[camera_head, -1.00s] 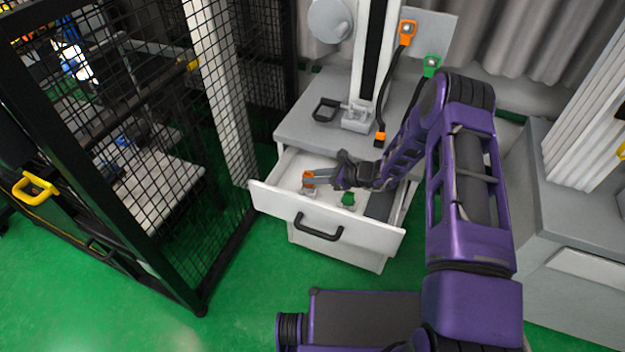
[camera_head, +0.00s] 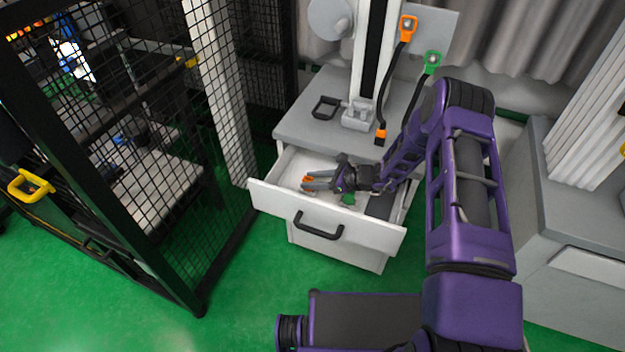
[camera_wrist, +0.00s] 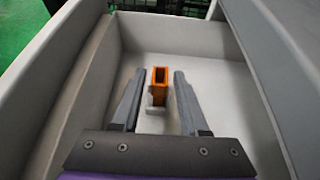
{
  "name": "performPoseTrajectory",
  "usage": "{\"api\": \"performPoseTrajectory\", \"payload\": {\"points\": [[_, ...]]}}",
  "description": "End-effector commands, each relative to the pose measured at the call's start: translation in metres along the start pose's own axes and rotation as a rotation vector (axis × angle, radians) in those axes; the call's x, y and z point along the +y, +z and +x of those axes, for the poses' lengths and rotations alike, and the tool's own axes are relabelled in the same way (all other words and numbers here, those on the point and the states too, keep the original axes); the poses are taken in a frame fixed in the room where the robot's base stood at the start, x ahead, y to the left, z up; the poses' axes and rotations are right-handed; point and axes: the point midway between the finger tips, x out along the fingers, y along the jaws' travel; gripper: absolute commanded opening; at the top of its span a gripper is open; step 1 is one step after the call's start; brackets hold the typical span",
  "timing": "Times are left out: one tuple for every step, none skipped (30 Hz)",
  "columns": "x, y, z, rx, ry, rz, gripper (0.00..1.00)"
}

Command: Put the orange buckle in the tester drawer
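The orange buckle (camera_head: 308,181) is inside the open white tester drawer (camera_head: 275,198). In the wrist view the buckle (camera_wrist: 160,77) stands upright over the drawer floor, with a small grey part below it. My gripper (camera_head: 312,180) reaches into the drawer from the right. In the wrist view my gripper (camera_wrist: 158,73) is open, with one dark finger on each side of the buckle and a visible gap on both sides. The fingers do not appear to touch it.
The tester's tabletop (camera_head: 300,128) carries a black frame-like part (camera_head: 326,108) and a grey fixture (camera_head: 357,116). A black mesh cage (camera_head: 150,120) stands at the left.

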Motion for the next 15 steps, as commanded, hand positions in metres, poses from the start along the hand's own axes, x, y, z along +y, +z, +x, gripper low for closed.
{"api": "performPoseTrajectory", "payload": {"points": [[0.0,0.0,0.0,0.0,0.0,0.0,0.54],[0.0,0.0,0.0,0.0,0.0,0.0,0.54],[0.0,0.0,0.0,0.0,0.0,0.0,0.54],[0.0,0.0,0.0,0.0,0.0,0.0,0.54],[0.0,0.0,0.0,0.0,0.0,0.0,0.54],[0.0,0.0,0.0,0.0,0.0,0.0,0.54],[0.0,0.0,0.0,0.0,0.0,0.0,0.54],[0.0,0.0,0.0,0.0,0.0,0.0,0.54],[0.0,0.0,0.0,0.0,0.0,0.0,0.54],[0.0,0.001,0.0,0.0,0.0,0.0,0.54],[0.0,0.002,-0.001,0.0,0.0,0.0,0.54],[0.0,0.004,-0.002,0.0,0.0,0.0,0.54],[0.0,0.006,-0.003,0.0,0.0,0.0,0.54],[0.0,0.008,-0.004,0.0,0.001,0.0,0.54],[0.0,0.012,-0.005,0.0,0.001,0.0,0.54]]}}
